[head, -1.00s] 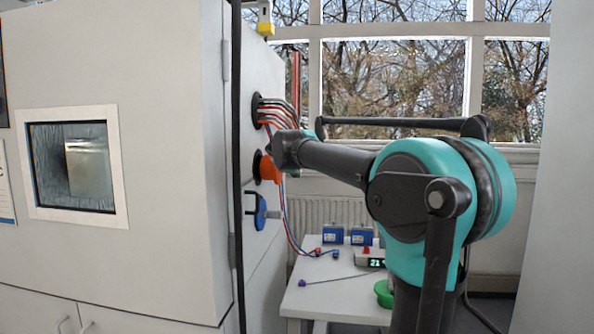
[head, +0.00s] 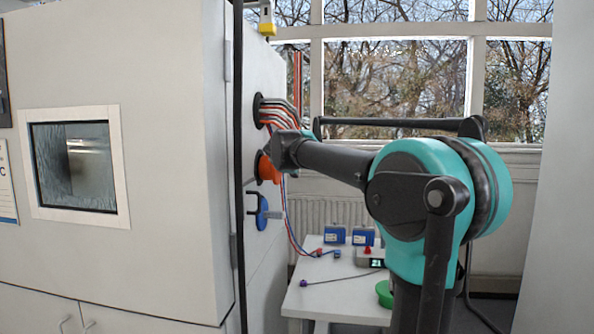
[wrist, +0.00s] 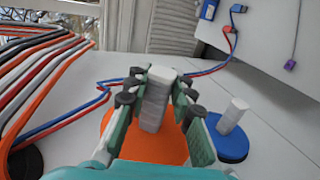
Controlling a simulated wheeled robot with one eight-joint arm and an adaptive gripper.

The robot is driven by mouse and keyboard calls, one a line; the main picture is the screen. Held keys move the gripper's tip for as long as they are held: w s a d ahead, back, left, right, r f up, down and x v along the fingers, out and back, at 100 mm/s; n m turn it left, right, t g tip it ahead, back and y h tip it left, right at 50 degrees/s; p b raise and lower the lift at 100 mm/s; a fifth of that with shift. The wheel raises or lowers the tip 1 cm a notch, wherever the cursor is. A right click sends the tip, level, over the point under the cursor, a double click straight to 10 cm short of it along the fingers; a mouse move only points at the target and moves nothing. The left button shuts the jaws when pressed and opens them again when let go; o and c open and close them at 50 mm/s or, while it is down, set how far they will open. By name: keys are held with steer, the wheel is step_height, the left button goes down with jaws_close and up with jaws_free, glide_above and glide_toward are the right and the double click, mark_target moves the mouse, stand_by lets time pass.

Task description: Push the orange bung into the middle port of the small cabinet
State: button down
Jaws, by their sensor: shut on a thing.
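The orange bung (head: 266,168) is at the black-rimmed middle port (head: 257,160) in the cabinet's side wall. In the wrist view the bung's orange face (wrist: 145,150) shows below my gripper (wrist: 155,92). My gripper is shut on the bung's pale grey handle (wrist: 153,105), with a finger on either side. The port is hidden behind the bung in the wrist view, so how deep the bung sits cannot be told. The small cabinet (head: 150,210) stands at the left with a window in its front.
Above is a black port with several cables (head: 278,112). Below is a blue bung with a pale handle (head: 262,212), also in the wrist view (wrist: 228,140). A white table (head: 340,297) with blue boxes (head: 335,235) stands behind. Cables hang close by the middle port.

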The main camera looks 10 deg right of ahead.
steer(key=shift+w+a, duration=0.3)
steer(key=shift+a, duration=0.6)
steer(key=shift+w+a, duration=0.25)
steer(key=shift+a, duration=0.65)
steer(key=shift+w+a, duration=0.3)
steer(key=shift+a, duration=0.6)
stand_by(3.1)
steer(key=c, duration=1.2)
jaws_free()
steer(key=shift+o, duration=0.3)
steer(key=o, duration=1.1)
steer(key=shift+o, duration=0.2)
steer(key=shift+s+r, duration=0.1)
